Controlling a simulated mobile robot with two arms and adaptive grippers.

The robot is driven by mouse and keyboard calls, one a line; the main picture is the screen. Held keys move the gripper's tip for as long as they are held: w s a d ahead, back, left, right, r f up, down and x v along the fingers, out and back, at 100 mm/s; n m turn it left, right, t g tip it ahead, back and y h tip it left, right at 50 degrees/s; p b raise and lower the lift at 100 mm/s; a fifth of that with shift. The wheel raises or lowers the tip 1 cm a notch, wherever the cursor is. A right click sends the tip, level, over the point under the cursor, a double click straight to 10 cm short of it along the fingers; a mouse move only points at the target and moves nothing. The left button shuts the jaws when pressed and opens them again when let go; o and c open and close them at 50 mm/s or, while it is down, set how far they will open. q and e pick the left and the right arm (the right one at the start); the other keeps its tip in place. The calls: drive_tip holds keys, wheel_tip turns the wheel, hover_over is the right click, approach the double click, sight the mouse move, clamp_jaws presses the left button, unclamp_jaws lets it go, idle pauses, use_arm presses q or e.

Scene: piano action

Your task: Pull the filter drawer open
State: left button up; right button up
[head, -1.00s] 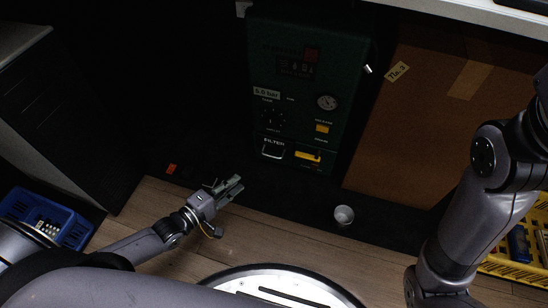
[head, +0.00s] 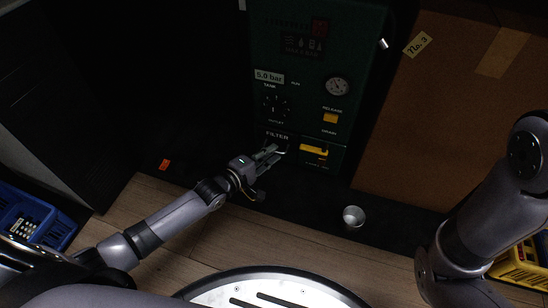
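The filter drawer (head: 277,136) is in the lower left of a dark green machine (head: 310,62), under the word FILTER. Its pale handle, seen a second ago, is now mostly hidden by my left gripper (head: 273,155). My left gripper is right in front of the drawer, its fingers pointing at the handle with a gap between them. I cannot tell whether the fingers touch the handle. The drawer front looks flush with the machine. My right arm (head: 490,195) is at the right edge; its gripper is out of view.
A yellow drain lever (head: 314,150) is just right of the drawer. A small metal cup (head: 353,216) stands on the dark mat below. A large brown box (head: 450,120) stands right of the machine. A blue crate (head: 35,217) is at left, a yellow crate (head: 522,262) at right.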

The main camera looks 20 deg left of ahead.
use_arm(q)
drive_tip(key=shift+b+x, duration=0.35)
drive_tip(key=shift+x, duration=0.65)
drive_tip(key=shift+c, duration=0.4)
clamp_jaws()
drive_tip(key=shift+s, duration=0.1)
